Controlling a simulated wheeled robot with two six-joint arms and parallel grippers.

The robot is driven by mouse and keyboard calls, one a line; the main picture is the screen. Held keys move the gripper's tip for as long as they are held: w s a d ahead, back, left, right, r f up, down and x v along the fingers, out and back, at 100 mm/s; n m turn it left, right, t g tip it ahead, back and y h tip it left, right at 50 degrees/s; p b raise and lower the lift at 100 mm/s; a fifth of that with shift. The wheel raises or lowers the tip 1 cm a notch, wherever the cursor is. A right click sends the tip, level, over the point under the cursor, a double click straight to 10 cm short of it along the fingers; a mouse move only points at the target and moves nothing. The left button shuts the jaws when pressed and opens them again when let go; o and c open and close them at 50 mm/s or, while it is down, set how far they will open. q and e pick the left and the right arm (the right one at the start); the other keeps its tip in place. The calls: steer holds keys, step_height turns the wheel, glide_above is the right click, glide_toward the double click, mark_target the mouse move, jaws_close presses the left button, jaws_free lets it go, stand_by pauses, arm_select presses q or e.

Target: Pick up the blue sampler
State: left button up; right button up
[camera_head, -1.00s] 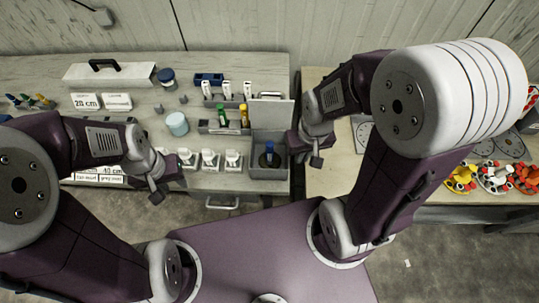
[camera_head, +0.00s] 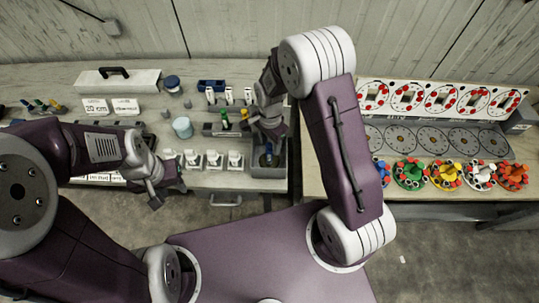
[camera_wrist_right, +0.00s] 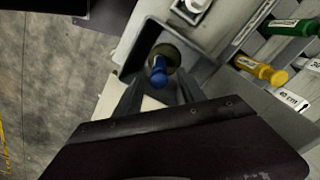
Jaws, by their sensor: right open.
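The blue sampler (camera_head: 268,158) stands in a grey open box (camera_head: 268,172) at the right front of the left table. The right wrist view shows its blue top (camera_wrist_right: 158,68) inside the box, close ahead of my right gripper. My right gripper (camera_head: 269,136) hangs just above and behind the box. The sampler's lower part is hidden in the box. My left gripper (camera_head: 156,194) is at the table's front edge, away from the sampler; its jaw opening is unclear.
A green sampler (camera_wrist_right: 294,27) and a yellow one (camera_wrist_right: 260,71) lie in a rack beside the box. Several white pieces (camera_head: 213,160) stand left of the box. The right table (camera_head: 330,170) holds several colourful round carousels. A gap separates the tables.

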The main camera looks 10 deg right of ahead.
mark_target(269, 154)
steer(key=shift+s+a+f, duration=0.2)
steer(key=shift+s+f, duration=0.05)
steer(key=shift+f, duration=0.5)
step_height(269, 154, down, 4)
steer(key=shift+f+p, duration=0.1)
steer(key=shift+p, duration=0.9)
steer(key=shift+w+f, duration=0.15)
steer(key=shift+f, duration=0.35)
steer(key=shift+c, duration=0.9)
jaws_close()
